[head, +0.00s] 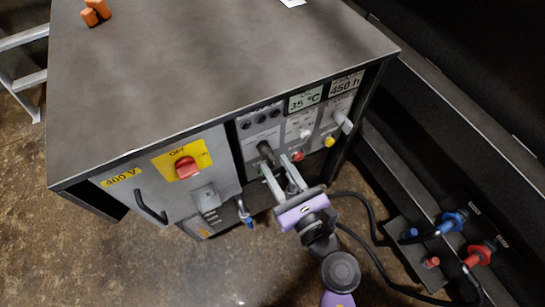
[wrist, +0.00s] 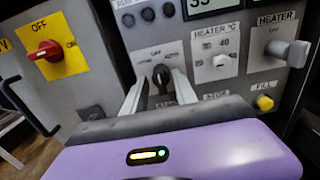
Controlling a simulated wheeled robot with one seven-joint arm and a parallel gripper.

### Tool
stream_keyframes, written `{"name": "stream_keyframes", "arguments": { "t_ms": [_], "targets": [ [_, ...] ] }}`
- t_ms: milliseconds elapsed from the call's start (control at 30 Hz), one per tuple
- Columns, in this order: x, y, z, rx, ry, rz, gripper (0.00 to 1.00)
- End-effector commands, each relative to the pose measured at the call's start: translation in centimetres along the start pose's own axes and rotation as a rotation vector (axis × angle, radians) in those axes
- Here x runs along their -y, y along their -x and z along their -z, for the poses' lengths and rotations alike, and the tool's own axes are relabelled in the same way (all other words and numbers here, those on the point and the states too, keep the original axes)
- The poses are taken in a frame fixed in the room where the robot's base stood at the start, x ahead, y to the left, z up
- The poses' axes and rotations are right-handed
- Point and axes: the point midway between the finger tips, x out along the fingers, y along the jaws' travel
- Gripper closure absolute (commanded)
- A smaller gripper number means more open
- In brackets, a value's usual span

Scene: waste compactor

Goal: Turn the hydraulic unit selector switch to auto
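The selector switch is a small black knob (head: 266,150) on the grey control panel. It also shows in the wrist view (wrist: 161,75), pointing roughly upward, with small labels above it that are too small to read surely. My gripper (head: 277,166) reaches the panel from the front. In the wrist view its two pale fingers (wrist: 160,84) stand on either side of the knob, with gaps visible between them and it. It looks open around the knob, not clamped. The fingers hide part of the panel below the knob.
Left of the switch is a red main switch (head: 186,168) on a yellow plate. On the right are a white heater dial (wrist: 222,60), a grey heater handle (wrist: 288,52) and a yellow button (wrist: 264,103). Cables and red and blue fittings (head: 478,255) lie further right.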

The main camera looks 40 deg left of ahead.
Motion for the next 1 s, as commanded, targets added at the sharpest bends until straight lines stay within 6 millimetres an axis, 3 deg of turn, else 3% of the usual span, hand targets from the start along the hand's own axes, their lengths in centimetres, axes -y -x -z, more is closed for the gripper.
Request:
{"name": "stream_keyframes", "arguments": {
  "t_ms": [200,567,733,1000],
  "targets": [
    [0.0,-2.5,0.0,0.000,0.001,-0.001,0.66],
    [0.0,-3.1,0.0,0.000,-0.001,0.000,0.66],
    [0.0,-3.1,0.0,0.000,-0.001,0.000,0.98],
    [0.0,-3.1,-0.1,0.000,-0.014,0.001,1.00]
  ]
}}
